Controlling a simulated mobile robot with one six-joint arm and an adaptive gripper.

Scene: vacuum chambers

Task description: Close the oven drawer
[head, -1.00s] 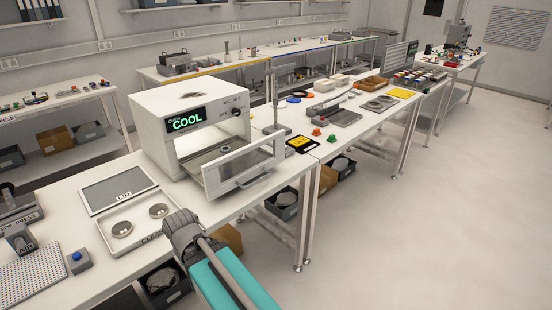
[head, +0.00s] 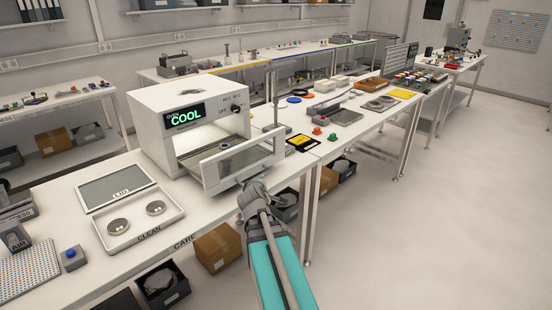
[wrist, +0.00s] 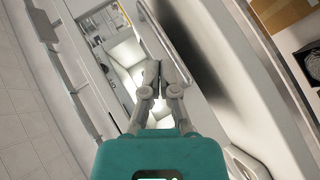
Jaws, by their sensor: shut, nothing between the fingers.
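The white oven (head: 163,124) stands on the bench with a green "COOL" display (head: 187,117). Its drawer (head: 243,164) is pulled out towards me, with a glass-paned, white-framed front and a lit interior behind it. My gripper (head: 252,187) is just in front of the drawer's lower front edge, fingers together and empty. In the wrist view my gripper (wrist: 164,70) points at the drawer area, with a pale handle bar (wrist: 177,42) just beyond the fingertips. I cannot tell whether the fingers touch the drawer.
A tray with two round metal pieces (head: 103,225) and a grey-topped lid (head: 115,184) lie left of the oven. A grey post (head: 272,95) and a yellow item (head: 301,142) stand to its right. Boxes and bins sit under the bench. The floor at right is clear.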

